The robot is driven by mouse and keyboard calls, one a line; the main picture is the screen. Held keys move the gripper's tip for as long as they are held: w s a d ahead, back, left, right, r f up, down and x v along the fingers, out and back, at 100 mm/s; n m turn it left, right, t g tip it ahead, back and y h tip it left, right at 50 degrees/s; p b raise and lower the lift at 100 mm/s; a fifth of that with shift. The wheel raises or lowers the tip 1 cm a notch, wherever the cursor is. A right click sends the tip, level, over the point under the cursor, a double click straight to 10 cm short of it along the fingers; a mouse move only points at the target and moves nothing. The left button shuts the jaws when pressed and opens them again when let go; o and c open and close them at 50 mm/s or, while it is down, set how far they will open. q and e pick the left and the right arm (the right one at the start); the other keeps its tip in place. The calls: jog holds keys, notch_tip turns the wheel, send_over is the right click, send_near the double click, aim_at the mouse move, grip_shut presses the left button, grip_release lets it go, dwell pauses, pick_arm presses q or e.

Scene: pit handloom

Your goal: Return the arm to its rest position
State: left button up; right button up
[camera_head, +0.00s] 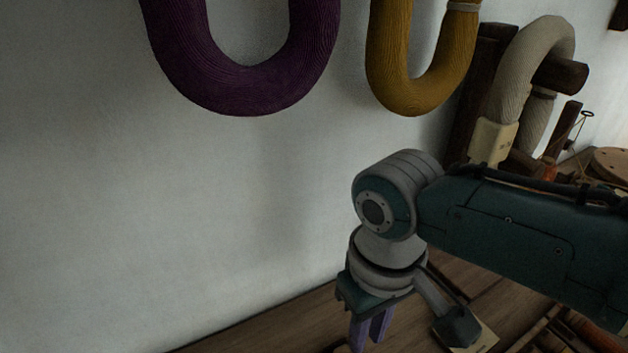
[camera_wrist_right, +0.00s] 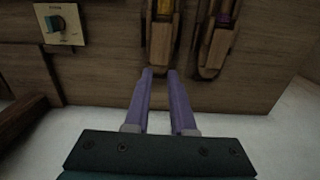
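My right arm comes in from the right in the head view, its forearm level and its wrist bent downward. My right gripper (camera_head: 370,332) points down over a wooden surface (camera_head: 290,322) beside the white wall. In the right wrist view its two purple fingers (camera_wrist_right: 160,73) stand a little apart with nothing between them. Two wooden shuttles lie ahead of the fingertips, one with yellow thread (camera_wrist_right: 163,28) and one with purple thread (camera_wrist_right: 222,22). I cannot tell how far below the tips they are. My left gripper is not in view.
A purple yarn hank (camera_head: 245,88) and a mustard one (camera_head: 415,85) hang on the wall (camera_head: 120,200). A cream hank (camera_head: 540,45) hangs from a dark wooden peg at the right. A pale plate with a teal knob (camera_wrist_right: 55,24) is on the wood. The left side is clear.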

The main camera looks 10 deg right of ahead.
jog(key=s+a+r+y+p, duration=0.2)
jog(key=s+a+r+p, duration=0.2)
jog(key=s+r+p, duration=0.35)
jog(key=s+d+r+m+t+h+p, duration=0.1)
jog(key=s+d+r+t+p, duration=0.1)
jog(key=s+d+r+p, duration=0.35)
jog(key=s+d+r+m+t+h+p, duration=0.1)
jog(key=s+d+r+p, duration=0.15)
jog(key=d+r, duration=0.6)
jog(key=w+p+v, duration=0.3)
jog(key=p+v, duration=0.9)
jog(key=v, duration=0.1)
jog(key=w+a+r+p+v, duration=0.1)
jog(key=w+p+v, duration=0.2)
jog(key=p+v, duration=0.9)
jog(key=w+a+r+p+v, duration=0.1)
jog(key=w+p+v, duration=0.2)
jog(key=p+v, duration=0.9)
notch_tip(320, 180, up, 3)
jog(key=shift+s+a+f+t+p, duration=0.15)
jog(key=shift+s+t+p, duration=0.05)
jog(key=shift+t+p, duration=0.15)
